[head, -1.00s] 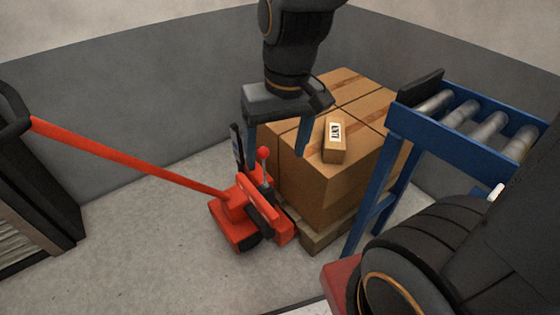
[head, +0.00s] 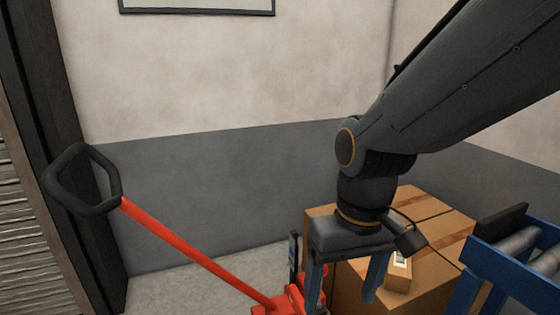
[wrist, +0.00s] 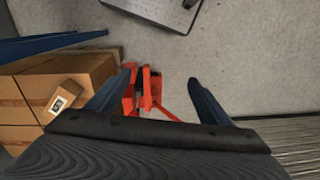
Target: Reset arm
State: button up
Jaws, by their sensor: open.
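My gripper (head: 343,295) is open and empty in the head view, with its two blue fingers pointing down and spread apart. It hangs in front of the stacked cardboard boxes (head: 430,208). A small box with a white label (head: 400,270) lies on top of the stack, partly hidden behind the right finger. In the wrist view, the gripper's fingers (wrist: 157,95) are spread with nothing between them but the red pallet jack further off, and the small labelled box (wrist: 68,93) lies to their left on the larger boxes (wrist: 20,100).
A red pallet jack (head: 195,255) with a black loop handle (head: 85,180) stands at the left. A blue roller conveyor (head: 515,265) is at the right, close to the boxes. A grey and white wall (head: 220,170) stands behind.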

jog(key=d+r+m+p, duration=0.2)
jog(key=d+r+p, duration=0.5)
jog(key=p, duration=0.8)
jog(key=shift+d+r+h, duration=0.3)
jog(key=shift+d+r, duration=0.05)
jog(key=shift+d, duration=0.3)
